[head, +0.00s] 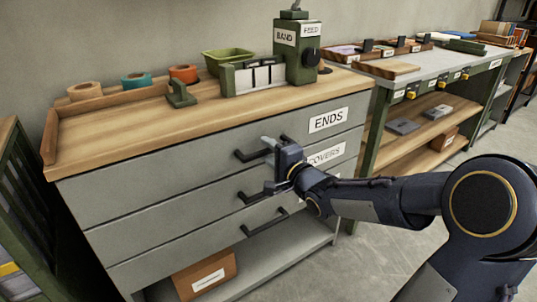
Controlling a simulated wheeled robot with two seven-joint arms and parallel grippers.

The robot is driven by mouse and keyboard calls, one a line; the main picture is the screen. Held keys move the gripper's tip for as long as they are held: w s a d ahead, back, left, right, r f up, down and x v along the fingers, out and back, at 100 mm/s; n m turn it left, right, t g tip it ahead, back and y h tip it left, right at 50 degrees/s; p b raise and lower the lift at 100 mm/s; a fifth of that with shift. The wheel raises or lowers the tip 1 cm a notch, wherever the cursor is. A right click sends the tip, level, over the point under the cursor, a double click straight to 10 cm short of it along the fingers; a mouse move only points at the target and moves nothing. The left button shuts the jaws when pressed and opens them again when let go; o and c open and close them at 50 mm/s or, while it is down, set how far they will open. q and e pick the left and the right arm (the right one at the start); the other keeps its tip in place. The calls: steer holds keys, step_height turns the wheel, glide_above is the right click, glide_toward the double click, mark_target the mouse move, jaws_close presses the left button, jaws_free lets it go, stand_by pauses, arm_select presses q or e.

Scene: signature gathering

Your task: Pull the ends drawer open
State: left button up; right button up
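The ends drawer (200,157) is the top grey drawer under the wooden worktop, marked with an ENDS label (328,120). Its front looks flush with the drawers below, so it appears shut. Its dark bar handle (250,155) is partly hidden by my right gripper. My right gripper (269,165) comes in from the right and stands in front of this handle. Its fingers look spread, one near the upper side of the handle and one lower, near the second handle. I cannot tell whether it touches the handle. My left gripper is not in view.
Below are the COVERS drawer (170,203) with its handle (252,196) and a third drawer handle (263,225). The worktop (130,140) holds tape rolls, a green tray (228,60) and a green machine (297,48). A cardboard box (205,277) sits on the bottom shelf. A second bench (440,65) stands right.

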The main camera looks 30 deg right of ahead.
steer(key=shift+w, duration=0.1)
jaws_close()
stand_by(0.4)
